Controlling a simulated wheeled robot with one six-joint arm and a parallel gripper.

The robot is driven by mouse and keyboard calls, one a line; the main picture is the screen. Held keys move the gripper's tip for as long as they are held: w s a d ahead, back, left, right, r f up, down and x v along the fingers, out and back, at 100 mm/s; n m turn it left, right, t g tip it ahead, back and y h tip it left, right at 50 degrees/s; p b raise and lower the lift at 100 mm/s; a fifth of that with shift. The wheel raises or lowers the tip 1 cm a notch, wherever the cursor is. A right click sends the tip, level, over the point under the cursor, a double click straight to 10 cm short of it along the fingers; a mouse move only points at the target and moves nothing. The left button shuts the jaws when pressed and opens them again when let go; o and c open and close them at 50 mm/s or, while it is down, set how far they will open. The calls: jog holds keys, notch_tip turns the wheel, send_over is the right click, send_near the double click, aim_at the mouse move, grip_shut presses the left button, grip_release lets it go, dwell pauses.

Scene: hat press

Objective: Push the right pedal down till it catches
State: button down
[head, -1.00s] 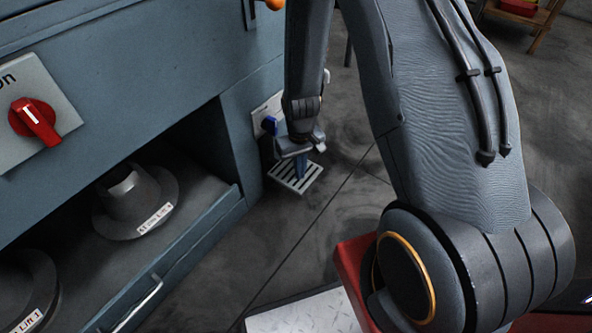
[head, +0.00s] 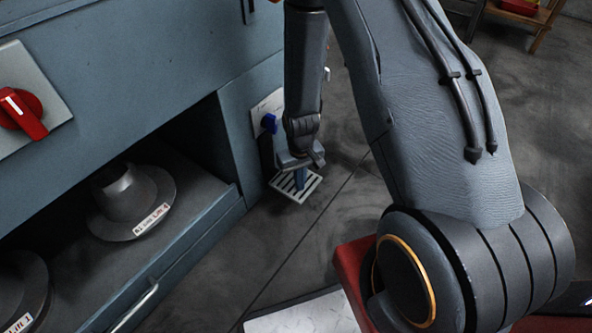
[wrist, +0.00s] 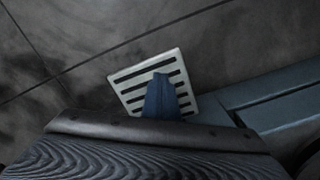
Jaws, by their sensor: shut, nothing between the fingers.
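The right pedal (head: 287,186) is a pale plate with dark slots, low at the right end of the blue-grey press. It also shows in the wrist view (wrist: 141,72). My gripper (head: 300,182) points down over the pedal with its blue fingers together and empty. In the wrist view, the fingers (wrist: 160,98) overlap the slotted plate. I cannot tell whether the fingertips touch it. My wrist hides part of the plate in the head view.
A red switch (head: 22,112) is on the press front at left. Grey hat forms (head: 130,200) stand on the open shelf. The floor (head: 262,252) in front of the pedal is clear.

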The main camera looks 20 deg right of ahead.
jog(key=shift+f+b, duration=1.6)
jog(key=shift+f, duration=2.5)
jog(key=shift+r, duration=0.15)
jog(key=shift+r+p, duration=2.6)
jog(key=shift+r, duration=0.35)
jog(key=shift+r, duration=0.1)
